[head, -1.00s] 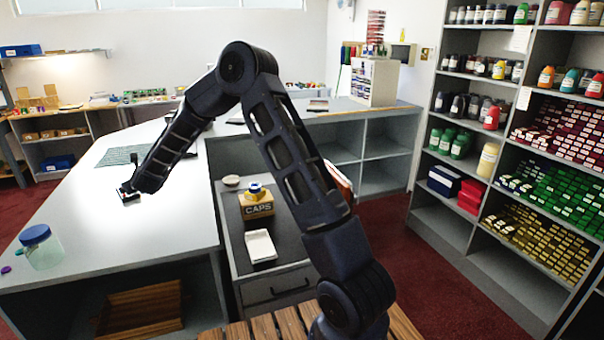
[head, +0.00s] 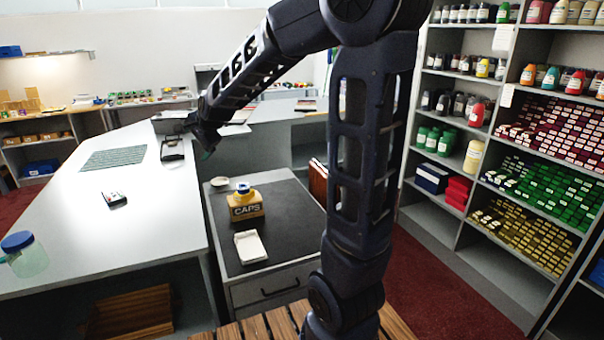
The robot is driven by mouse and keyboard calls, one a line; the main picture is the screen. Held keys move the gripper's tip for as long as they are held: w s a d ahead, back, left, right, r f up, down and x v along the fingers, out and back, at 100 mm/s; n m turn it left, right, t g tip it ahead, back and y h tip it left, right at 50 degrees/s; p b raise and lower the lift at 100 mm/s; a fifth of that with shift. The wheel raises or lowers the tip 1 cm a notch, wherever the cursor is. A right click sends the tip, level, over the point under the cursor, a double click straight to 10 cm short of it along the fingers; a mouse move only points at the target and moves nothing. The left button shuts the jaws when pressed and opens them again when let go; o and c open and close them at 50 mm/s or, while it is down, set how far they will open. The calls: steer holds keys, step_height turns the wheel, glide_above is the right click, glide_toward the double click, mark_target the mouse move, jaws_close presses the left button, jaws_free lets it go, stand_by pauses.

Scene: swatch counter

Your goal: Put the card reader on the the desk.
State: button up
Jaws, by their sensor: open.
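The card reader (head: 114,199), a small dark device with a light face, lies on the white desk (head: 110,240), near the middle of its top. My gripper (head: 206,152) is raised, above and near the right edge of the desk, well apart from the card reader. It is open, and I see nothing held in it. Its fingertips are small and dark in this view.
A green mat (head: 114,158) and a dark object with a light top (head: 172,149) lie further back on the desk. A blue-lidded jar (head: 24,254) stands at the front left. A drawer unit (head: 268,290) at right holds a caps box (head: 247,206) and white tray (head: 251,247).

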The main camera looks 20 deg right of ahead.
steer(key=s+d+r+n+g+h, duration=0.1)
steer(key=s+d+n, duration=0.4)
steer(key=s+d, duration=0.8)
steer(key=shift+r+n+g+h, duration=0.25)
steer(key=shift+n+g+h, duration=0.05)
steer(key=shift+h, duration=0.3)
steer(key=shift+o, duration=0.4)
steer(key=s+d+f+n+g+h, duration=0.1)
steer(key=s+d+n, duration=0.1)
steer(key=s+d, duration=0.3)
steer(key=s+d+f+n+g+h, duration=0.1)
steer(key=s+d, duration=0.4)
steer(key=s, duration=0.7)
steer(key=shift+s+d+f+n, duration=0.2)
steer(key=shift+d+f+n, duration=0.25)
steer(key=shift+n, duration=0.75)
steer(key=shift+a, duration=0.1)
